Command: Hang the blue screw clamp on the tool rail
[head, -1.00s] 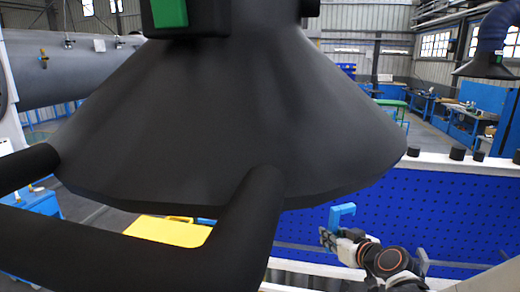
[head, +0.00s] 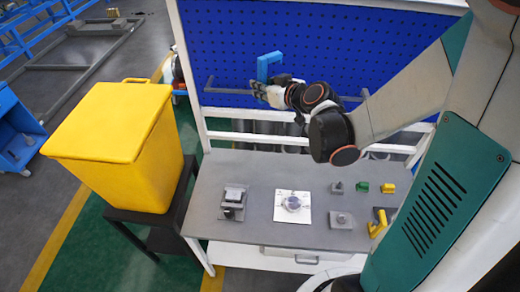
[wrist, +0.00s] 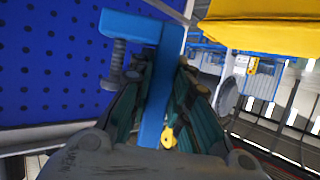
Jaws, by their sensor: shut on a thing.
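The blue screw clamp (head: 264,66) is held up in front of the blue perforated panel in the head view. Its hooked end stands above the height of the grey tool rail (head: 228,91), which runs across the lower panel. I cannot tell whether clamp and rail touch. My gripper (head: 268,88) is shut on the clamp's bar. In the wrist view, the clamp (wrist: 154,88) lies between the fingers of my gripper (wrist: 163,72), with its dark screw to the left of the bar. The rail is not clear in the wrist view, and my arm hides part of it in the head view.
A workbench (head: 262,238) below holds a white plate with a round part (head: 293,206), a grey fixture (head: 233,201) and several small blocks. A yellow bin (head: 120,135) stands to the left. The panel (head: 225,45) is otherwise bare around the rail.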

